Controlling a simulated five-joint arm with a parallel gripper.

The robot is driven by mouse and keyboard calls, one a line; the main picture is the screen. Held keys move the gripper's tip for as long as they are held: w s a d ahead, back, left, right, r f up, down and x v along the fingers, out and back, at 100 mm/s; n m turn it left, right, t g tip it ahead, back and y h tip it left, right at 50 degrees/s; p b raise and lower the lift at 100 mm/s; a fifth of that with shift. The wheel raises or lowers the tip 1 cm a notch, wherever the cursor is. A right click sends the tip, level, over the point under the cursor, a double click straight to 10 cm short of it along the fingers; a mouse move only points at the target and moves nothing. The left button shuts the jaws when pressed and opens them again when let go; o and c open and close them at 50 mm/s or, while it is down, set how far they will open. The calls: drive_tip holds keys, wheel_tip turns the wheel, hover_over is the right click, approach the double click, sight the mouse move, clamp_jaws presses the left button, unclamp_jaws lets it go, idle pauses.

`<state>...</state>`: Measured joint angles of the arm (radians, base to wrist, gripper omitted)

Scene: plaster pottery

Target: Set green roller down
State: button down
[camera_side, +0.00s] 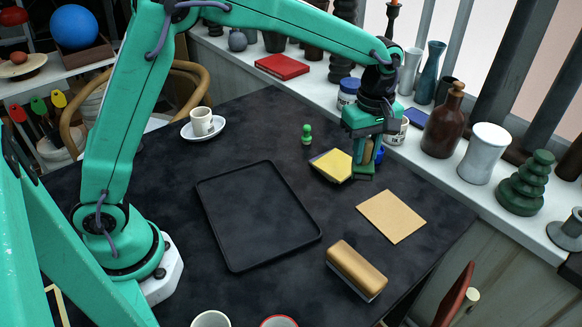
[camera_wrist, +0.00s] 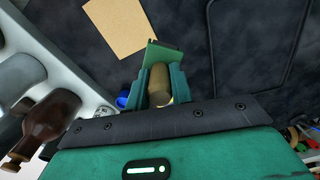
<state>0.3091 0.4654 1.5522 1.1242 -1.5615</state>
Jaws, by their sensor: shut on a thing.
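My gripper (camera_side: 367,157) is shut on the tan-brown handle of the green roller, near the table's far right edge. In the wrist view, my gripper (camera_wrist: 161,86) has one green finger on each side of this handle. The roller's flat-looking green end (camera_wrist: 165,57) sticks out past the fingertips. In the side view, the green end (camera_side: 364,171) hangs lowest, just right of a yellow-topped block (camera_side: 333,164). I cannot tell whether it touches the table. Part of the handle is hidden between the fingers.
A black tray (camera_side: 202,207) lies mid-table. A tan sheet (camera_side: 392,216) and a wood-backed block (camera_side: 357,268) lie at the right. A small green peg (camera_side: 307,134) stands behind. A blue item (camera_wrist: 122,99) is close beside my gripper. Bottles and vases line the sill.

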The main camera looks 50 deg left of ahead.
drive_tip(key=w+a+n, duration=0.3)
drive_tip(key=a, duration=0.6)
drive_tip(key=w+a+n, duration=0.3)
drive_tip(key=w+a, duration=0.1)
drive_tip(key=a, duration=0.5)
drive_tip(key=w+a+n, duration=0.3)
drive_tip(key=a, duration=0.7)
drive_tip(key=shift+w+f+n, duration=0.3)
drive_tip(key=shift+w, duration=0.1)
drive_tip(key=shift+a, duration=0.2)
drive_tip(key=shift+w+a+f, duration=0.3)
drive_tip(key=shift+a+f, duration=1.55)
drive_tip(key=shift+w+a+f, duration=0.3)
drive_tip(key=shift+a+f, duration=1.5)
drive_tip(key=shift+a, duration=0.1)
drive_tip(key=shift+w+a+f, duration=0.3)
drive_tip(key=shift+a+f, duration=1.55)
drive_tip(key=shift+f, duration=0.5)
